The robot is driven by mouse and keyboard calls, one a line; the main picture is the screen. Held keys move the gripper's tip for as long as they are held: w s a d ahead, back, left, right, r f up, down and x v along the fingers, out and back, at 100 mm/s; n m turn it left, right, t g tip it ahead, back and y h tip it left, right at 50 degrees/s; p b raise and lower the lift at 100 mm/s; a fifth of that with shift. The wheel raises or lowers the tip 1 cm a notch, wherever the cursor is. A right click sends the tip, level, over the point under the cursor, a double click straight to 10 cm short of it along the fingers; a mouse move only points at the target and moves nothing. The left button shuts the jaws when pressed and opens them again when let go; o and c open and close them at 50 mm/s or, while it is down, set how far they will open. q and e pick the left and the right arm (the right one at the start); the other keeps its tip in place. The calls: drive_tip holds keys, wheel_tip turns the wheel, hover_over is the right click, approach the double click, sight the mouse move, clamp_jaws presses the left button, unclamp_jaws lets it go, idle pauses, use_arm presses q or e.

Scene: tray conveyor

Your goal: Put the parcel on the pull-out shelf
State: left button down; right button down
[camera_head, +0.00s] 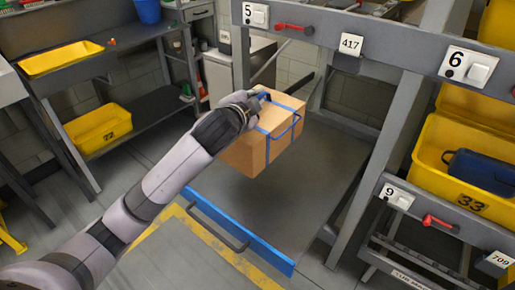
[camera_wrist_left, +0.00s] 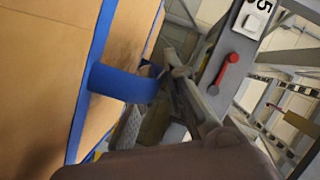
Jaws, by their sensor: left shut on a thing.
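The parcel (camera_head: 248,157) is a brown cardboard box with blue straps. In the head view it is over the back left part of the pull-out shelf (camera_head: 295,195), a grey deck with a blue front (camera_head: 240,232) and a dark handle. My left gripper (camera_head: 260,100) is at the parcel's top and is shut on its blue strap. In the left wrist view the parcel (camera_wrist_left: 40,80) fills the left side, with the strap loop in the jaws (camera_wrist_left: 155,85). I cannot tell whether the parcel's underside touches the shelf. My right gripper is not in view.
The shelf is pulled out between grey rack posts (camera_head: 385,150). A yellow crate marked 33 (camera_head: 425,168) holds a blue case (camera_head: 485,172) at right. A workbench with a yellow tray (camera_head: 60,58) and yellow crate (camera_head: 98,128) stands at left. The shelf's front part is clear.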

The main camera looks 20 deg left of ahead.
sight(239, 162)
use_arm(q)
wheel_tip(239, 162, down, 10)
drive_tip(key=shift+r+b, duration=0.15)
drive_tip(key=shift+b, duration=0.3)
wheel_tip(239, 162, down, 4)
drive_tip(key=shift+f, duration=0.15)
drive_tip(key=c, duration=2.1)
unclamp_jaws()
drive_tip(key=shift+f, duration=0.2)
drive_tip(key=o, duration=0.5)
drive_tip(key=shift+s, duration=0.1)
drive_tip(key=shift+c, duration=0.2)
drive_tip(key=shift+r, duration=0.15)
drive_tip(key=v, duration=1)
drive_tip(key=shift+s, duration=0.25)
drive_tip(key=shift+s+r+b, duration=0.2)
drive_tip(key=shift+s+b, duration=0.1)
drive_tip(key=shift+s, duration=0.45)
